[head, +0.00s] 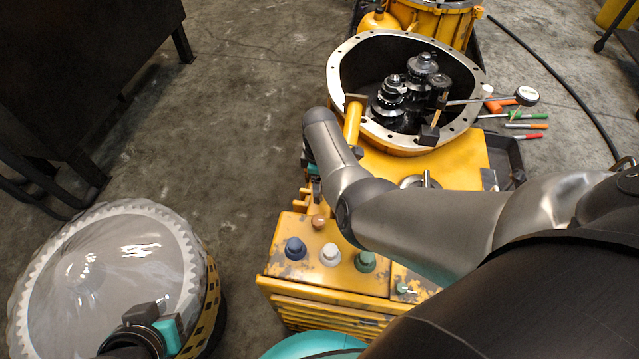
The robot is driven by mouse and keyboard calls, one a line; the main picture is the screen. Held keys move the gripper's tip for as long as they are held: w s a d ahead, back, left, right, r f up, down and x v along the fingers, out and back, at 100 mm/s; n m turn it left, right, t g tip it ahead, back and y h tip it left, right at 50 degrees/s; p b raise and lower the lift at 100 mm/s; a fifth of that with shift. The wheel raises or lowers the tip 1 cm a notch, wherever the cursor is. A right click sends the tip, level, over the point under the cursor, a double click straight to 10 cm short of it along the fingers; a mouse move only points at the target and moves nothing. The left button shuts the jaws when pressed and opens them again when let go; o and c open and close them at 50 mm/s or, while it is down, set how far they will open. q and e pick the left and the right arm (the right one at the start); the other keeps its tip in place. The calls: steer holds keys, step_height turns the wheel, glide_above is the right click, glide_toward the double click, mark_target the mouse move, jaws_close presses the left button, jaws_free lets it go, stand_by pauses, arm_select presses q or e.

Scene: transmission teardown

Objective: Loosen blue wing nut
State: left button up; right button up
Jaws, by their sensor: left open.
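The blue wing nut (296,248) looks like a dark blue knob on the top face of a worn yellow box (277,272), at the left end of a row of coloured knobs. A white knob (330,255) and a green knob (365,262) sit to its right, and a brown knob (318,222) sits behind. My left gripper (154,325) is open at the lower left, over the grey toothed dome, well apart from the blue nut. My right gripper (312,170) is mostly hidden behind its own wrist, beyond the knobs; its jaws cannot be made out.
A round open housing (338,72) with dark gears (392,92) stands behind the box. A dial gauge (526,96) and several screwdrivers (525,125) are at its right. The toothed dome (90,260) fills the lower left. My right arm crosses over the box's right side.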

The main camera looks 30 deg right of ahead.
steer(key=shift+r+n+p, duration=0.1)
steer(key=shift+n+p, duration=0.55)
steer(key=shift+n, duration=0.15)
steer(key=shift+n+p, duration=0.4)
steer(key=shift+n, duration=1.1)
arm_select(q)
steer(key=shift+s+a+f+g+y, duration=0.5)
steer(key=shift+s+a+f+g, duration=0.5)
steer(key=shift+a+g, duration=0.1)
arm_select(e)
steer(key=o, duration=1.4)
arm_select(q)
steer(key=shift+r, duration=0.15)
